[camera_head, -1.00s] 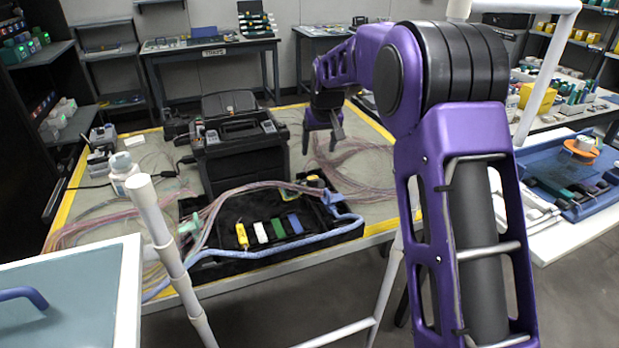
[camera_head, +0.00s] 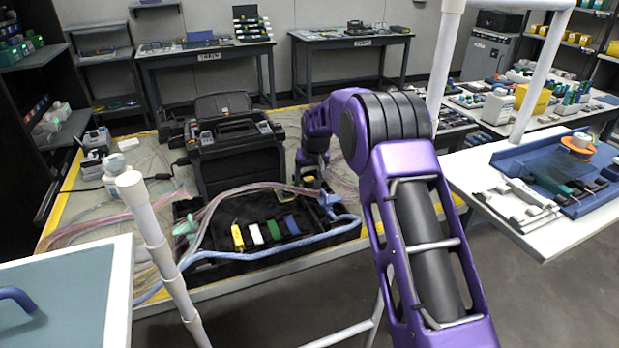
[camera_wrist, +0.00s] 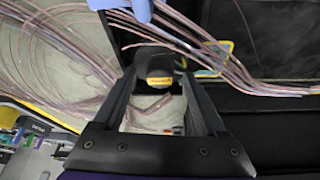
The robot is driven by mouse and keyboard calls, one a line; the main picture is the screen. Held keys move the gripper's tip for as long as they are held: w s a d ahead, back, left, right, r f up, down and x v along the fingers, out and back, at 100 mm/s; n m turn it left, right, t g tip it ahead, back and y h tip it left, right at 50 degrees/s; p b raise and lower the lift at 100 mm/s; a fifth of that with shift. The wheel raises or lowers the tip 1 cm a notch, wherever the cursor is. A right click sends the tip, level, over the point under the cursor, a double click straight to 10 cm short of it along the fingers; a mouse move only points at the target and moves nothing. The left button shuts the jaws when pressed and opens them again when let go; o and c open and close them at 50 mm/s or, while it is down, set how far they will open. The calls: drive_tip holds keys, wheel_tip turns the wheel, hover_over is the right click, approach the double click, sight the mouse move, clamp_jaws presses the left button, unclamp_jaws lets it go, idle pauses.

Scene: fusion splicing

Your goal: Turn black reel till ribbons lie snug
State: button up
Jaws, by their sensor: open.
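A small black rounded piece with a yellow-orange label, likely the black reel (camera_wrist: 154,62), shows between my fingertips in the wrist view. In the head view it appears as a dark piece with yellow (camera_head: 311,183) at the tray's back right. My gripper (camera_wrist: 157,82) is open, with a finger on either side of it; contact cannot be told. In the head view my gripper (camera_head: 309,172) is above it, partly hidden. Pinkish ribbons (camera_head: 255,187) arch over the black tray (camera_head: 330,228); they cross loosely beyond my fingers in the wrist view (camera_wrist: 200,52).
A black splicer case (camera_head: 238,160) stands left of my gripper. A blue tube (camera_head: 270,250) runs along the tray's front. Yellow, white, green and blue pieces (camera_head: 265,232) lie in the tray. White posts (camera_head: 150,225) stand in front. A white side table (camera_head: 545,235) is at right.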

clamp_jaws()
drive_tip(key=shift+a, duration=0.1)
drive_tip(key=m+h, duration=0.1)
drive_tip(key=m, duration=0.1)
drive_tip(key=shift+a+m, duration=0.1)
drive_tip(key=shift+m, duration=0.3)
drive_tip(key=shift+m+h+p, duration=0.35)
drive_tip(key=shift+m+h, duration=0.05)
drive_tip(key=shift+m, duration=0.6)
unclamp_jaws()
